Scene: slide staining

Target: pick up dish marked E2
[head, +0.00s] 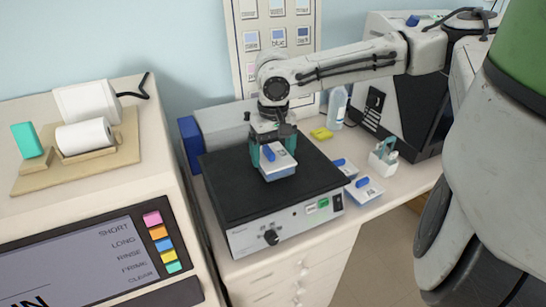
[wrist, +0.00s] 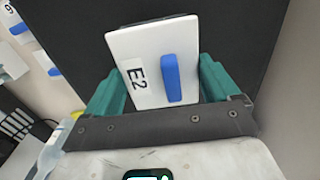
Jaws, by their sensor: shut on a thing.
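The dish marked E2 (wrist: 150,62) is a white block with a blue bar on top and a black "E2" label. It also shows in the head view (head: 278,165), over the black top of the boxy device. My gripper (head: 269,154) reaches down from above with teal fingers on both sides of the dish. In the wrist view the fingers of my gripper (wrist: 160,85) are shut on its sides. I cannot tell whether the dish touches the black top or is slightly above it.
The device with the black top (head: 225,190) has a knob and green button in front. Two similar dishes, one upper (head: 344,168) and one lower (head: 369,191), lie on the bench to its right. A white caddy (head: 383,160), a bottle (head: 337,106) and a yellow item (head: 321,133) stand nearby.

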